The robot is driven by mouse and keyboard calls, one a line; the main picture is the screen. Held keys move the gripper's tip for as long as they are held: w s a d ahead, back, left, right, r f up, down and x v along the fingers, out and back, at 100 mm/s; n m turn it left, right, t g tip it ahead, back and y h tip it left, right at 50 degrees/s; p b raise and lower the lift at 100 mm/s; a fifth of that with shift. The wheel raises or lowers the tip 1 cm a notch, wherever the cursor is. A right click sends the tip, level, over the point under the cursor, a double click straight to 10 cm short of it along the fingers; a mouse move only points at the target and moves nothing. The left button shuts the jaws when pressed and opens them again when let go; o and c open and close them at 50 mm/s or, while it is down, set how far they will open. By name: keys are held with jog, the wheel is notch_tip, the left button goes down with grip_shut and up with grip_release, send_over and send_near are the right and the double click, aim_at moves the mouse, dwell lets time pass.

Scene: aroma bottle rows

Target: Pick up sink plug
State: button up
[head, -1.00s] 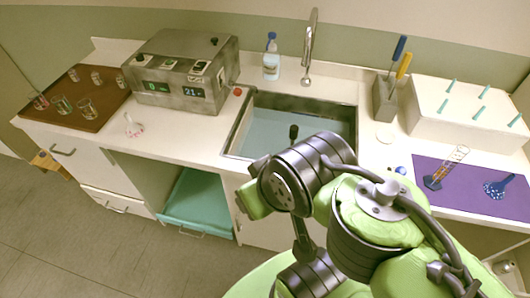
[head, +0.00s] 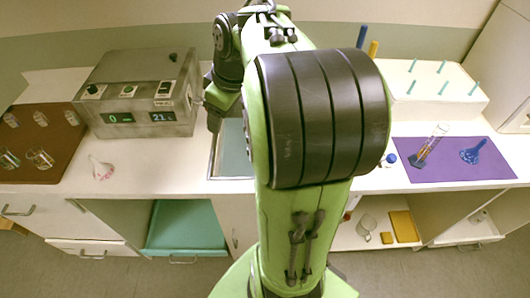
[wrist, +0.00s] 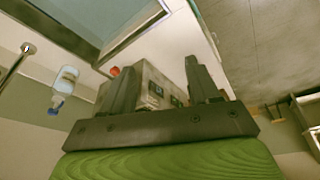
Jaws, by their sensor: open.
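A small red round thing (wrist: 115,71), which may be the sink plug, sits on the counter between the sink (wrist: 150,22) and the grey box. In the head view my arm and gripper hide that spot. My gripper (wrist: 160,68) is open and its jaws hold nothing. In the wrist view the red thing shows just beside the left finger, apart from it as far as I can tell. In the head view my gripper (head: 214,112) is above the counter by the sink's left edge (head: 212,160). My arm covers most of the sink.
The grey box with displays (head: 140,95) stands close left of my gripper. A soap bottle (wrist: 65,88) and a tap (wrist: 15,65) are behind the sink. A purple mat (head: 440,172) with glassware lies right. The counter's front left is mostly clear, with a small funnel (head: 101,168).

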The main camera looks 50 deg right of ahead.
jog(key=s+d+f+n+y, duration=0.1)
jog(key=s+d+f, duration=0.15)
jog(key=d, duration=0.55)
jog(key=s+d+f, duration=0.2)
jog(key=d+f, duration=0.2)
jog(key=d, duration=0.3)
jog(key=s+d+f+n+y, duration=0.15)
jog(key=d+f, duration=0.25)
jog(key=d, duration=0.4)
jog(key=shift+t+h, duration=0.3)
jog(key=shift+h, duration=0.15)
jog(key=x, duration=0.5)
jog(key=b+x, duration=0.1)
jog(key=x, duration=0.9)
jog(key=shift+a+f+b, duration=0.3)
jog(key=shift+a+b, duration=0.1)
jog(key=shift+a, duration=0.05)
jog(key=shift+s+r, duration=0.1)
jog(key=c, duration=1.1)
jog(key=shift+o, duration=0.2)
notch_tip(320, 180, up, 10)
jog(key=shift+p, duration=0.6)
